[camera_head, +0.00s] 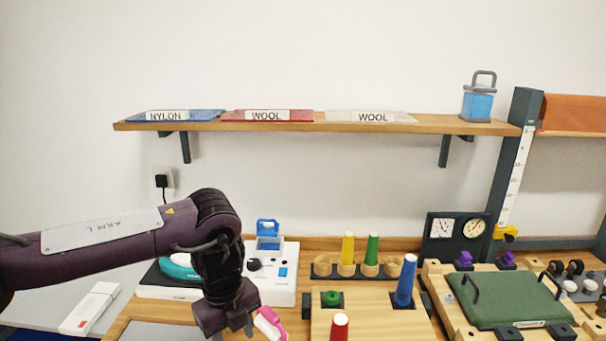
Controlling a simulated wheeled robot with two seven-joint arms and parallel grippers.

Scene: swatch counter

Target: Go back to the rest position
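My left arm comes in from the left and bends down at its dark wrist. My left gripper (236,328) points down over the front left of the wooden counter, at the bottom of the picture. Its fingertips are mostly cut off or hidden, so I cannot tell whether it is open or shut. A pink and white object (270,324) is right beside it; I cannot tell whether they touch. My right arm and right gripper are not in view.
A white device (285,272) stands behind my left gripper. A wooden board with a blue cone (406,280), a red cone (339,328) and other coloured pegs is to the right. A green padded board (510,299) lies farther right. A shelf (320,125) hangs above.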

